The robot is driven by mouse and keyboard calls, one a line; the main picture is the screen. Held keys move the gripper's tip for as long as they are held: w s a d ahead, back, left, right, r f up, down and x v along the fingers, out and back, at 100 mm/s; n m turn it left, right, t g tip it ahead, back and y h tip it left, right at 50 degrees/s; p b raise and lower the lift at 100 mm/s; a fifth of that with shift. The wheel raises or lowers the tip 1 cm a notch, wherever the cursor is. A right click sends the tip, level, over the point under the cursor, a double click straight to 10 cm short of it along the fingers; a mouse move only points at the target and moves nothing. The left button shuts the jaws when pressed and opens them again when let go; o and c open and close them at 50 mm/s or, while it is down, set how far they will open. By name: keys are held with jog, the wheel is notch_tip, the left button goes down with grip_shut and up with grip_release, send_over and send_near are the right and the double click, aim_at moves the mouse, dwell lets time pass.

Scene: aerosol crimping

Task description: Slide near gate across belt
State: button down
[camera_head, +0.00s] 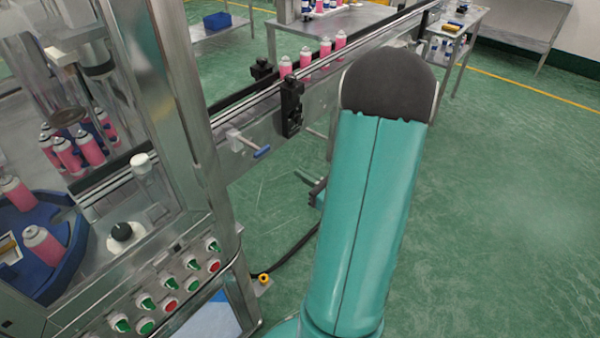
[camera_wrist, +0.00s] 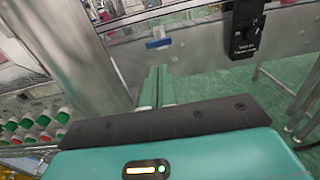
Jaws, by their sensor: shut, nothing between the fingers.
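The near gate (camera_head: 240,140) is a small metal slide with a blue handle (camera_head: 262,152), sticking out from the near side of the conveyor. The blue handle (camera_wrist: 158,43) also shows in the wrist view, against the metal side rail. My gripper (camera_wrist: 160,70) is shut and empty, its fingers side by side and pointing toward the handle. The fingertips appear just below the handle in that picture; a gap seems to remain, but its depth is hard to tell.
The conveyor (camera_head: 335,65) carries several pink cans (camera_head: 304,57). A black sensor box (camera_head: 291,106) is mounted right of the gate and also shows in the wrist view (camera_wrist: 243,30). A steel machine post (camera_head: 180,100) and button panel (camera_head: 170,285) stand left. Green floor lies open at right.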

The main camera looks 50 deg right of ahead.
aim_at(260, 149)
jog(key=w, duration=1.1)
jog(key=shift+w+a, duration=0.15)
jog(key=shift+a, duration=0.1)
jog(key=w, duration=0.6)
jog(key=shift+w+a, duration=0.15)
jog(key=shift+w, duration=0.05)
jog(key=shift+w+r, duration=0.2)
jog(key=shift+w, duration=0.1)
